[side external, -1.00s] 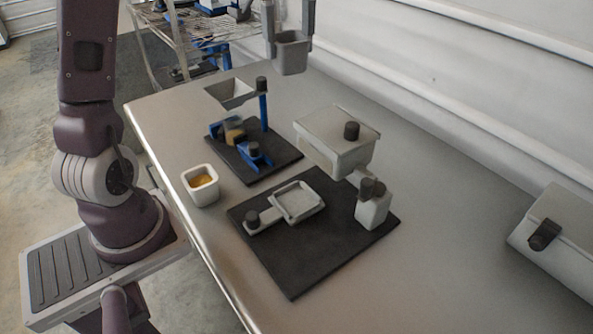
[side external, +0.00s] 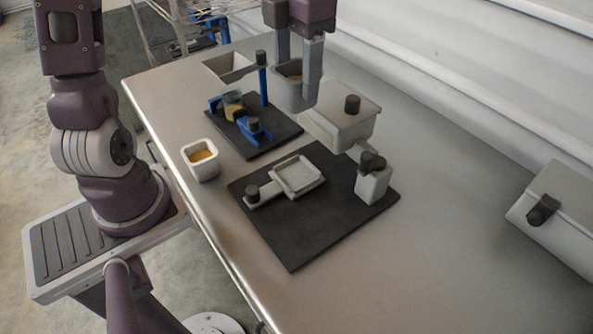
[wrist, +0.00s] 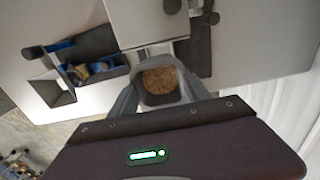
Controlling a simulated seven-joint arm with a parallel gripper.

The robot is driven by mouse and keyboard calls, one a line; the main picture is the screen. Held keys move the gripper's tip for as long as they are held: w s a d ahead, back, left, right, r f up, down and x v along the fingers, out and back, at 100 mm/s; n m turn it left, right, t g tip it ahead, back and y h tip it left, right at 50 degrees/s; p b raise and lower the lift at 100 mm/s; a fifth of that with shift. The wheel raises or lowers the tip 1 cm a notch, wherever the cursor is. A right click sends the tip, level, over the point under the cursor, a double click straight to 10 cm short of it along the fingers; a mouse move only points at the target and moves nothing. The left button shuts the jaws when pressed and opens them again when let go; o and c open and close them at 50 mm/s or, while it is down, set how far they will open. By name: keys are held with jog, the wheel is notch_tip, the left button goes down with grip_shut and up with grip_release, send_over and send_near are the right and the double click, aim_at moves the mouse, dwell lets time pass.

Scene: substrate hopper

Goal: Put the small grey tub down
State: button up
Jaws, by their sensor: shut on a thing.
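The small grey tub (side external: 288,92) is between the fingers of my gripper (side external: 297,92), at the back of the table behind the lidded grey hopper. My gripper is shut on it, with one finger at each side. In the wrist view the tub (wrist: 160,98) sits upright between the fingers and holds brown grainy material (wrist: 159,80). Its base is partly hidden in the side view, and I cannot tell whether it touches the table.
A blue-framed device with a grey funnel (side external: 228,67) stands left. A white cup (side external: 200,167) is near the front edge. Another lidded box (side external: 560,205) is far right.

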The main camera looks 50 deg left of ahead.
notch_tip(320, 180, down, 18)
jog(key=shift+r, duration=0.1)
jog(key=o, duration=1.3)
jog(key=shift+o, duration=0.2)
